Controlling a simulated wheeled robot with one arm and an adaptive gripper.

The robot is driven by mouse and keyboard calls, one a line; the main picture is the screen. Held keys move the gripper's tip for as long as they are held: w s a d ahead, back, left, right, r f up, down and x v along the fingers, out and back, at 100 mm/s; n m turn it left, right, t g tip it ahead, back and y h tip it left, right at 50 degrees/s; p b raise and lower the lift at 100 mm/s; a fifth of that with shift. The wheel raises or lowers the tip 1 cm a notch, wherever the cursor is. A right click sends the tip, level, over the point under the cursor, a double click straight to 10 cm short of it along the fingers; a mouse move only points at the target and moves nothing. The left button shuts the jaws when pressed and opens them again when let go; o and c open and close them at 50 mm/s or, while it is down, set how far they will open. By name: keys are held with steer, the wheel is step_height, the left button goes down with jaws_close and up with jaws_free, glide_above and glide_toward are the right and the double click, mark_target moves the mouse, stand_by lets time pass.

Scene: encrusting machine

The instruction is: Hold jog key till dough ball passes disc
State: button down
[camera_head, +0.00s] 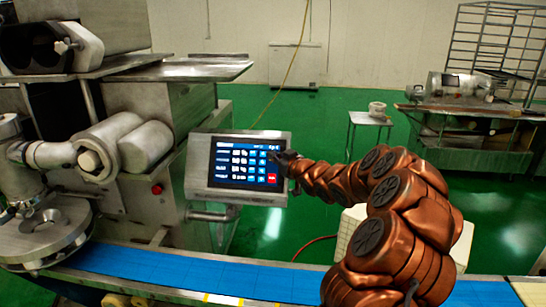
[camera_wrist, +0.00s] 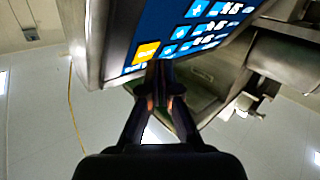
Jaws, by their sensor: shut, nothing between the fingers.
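The control panel (camera_head: 194,178) has a lit blue touchscreen with rows of keys and a red key at lower right. My gripper (camera_head: 277,156) is shut and empty at the screen's upper right. In the wrist view the screen appears turned over, and an orange key (camera_wrist: 146,51) is lit at its corner. My fingertips (camera_wrist: 160,72) are right at this key; I cannot tell whether they touch it. The key's label is unreadable. A round metal disc (camera_head: 42,232) sits at the left beside the blue belt (camera_head: 190,272). I cannot make out a dough ball.
The steel machine (camera_head: 180,110) stands behind the belt at left. A red stop button (camera_head: 157,188) is on its side. A small stool (camera_head: 370,122), a steel table (camera_head: 465,107) and a rack (camera_head: 500,45) stand farther back. Green floor is open between them.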

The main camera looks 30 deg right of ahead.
steer(key=shift+w+d+f, duration=0.2)
steer(key=shift+w+d, duration=0.1)
steer(key=shift+w, duration=0.05)
stand_by(0.8)
steer(key=shift+s, duration=0.1)
stand_by(3.8)
steer(key=shift+s+a+r, duration=0.3)
steer(key=shift+s+a, duration=0.05)
steer(key=shift+a, duration=0.05)
stand_by(0.3)
steer(key=s+a+r, duration=0.1)
steer(key=s+a+r+b, duration=0.1)
steer(key=s, duration=0.1)
steer(key=shift+s+a+r, duration=0.15)
steer(key=shift+a+r, duration=0.2)
steer(key=shift+a, duration=0.05)
stand_by(0.5)
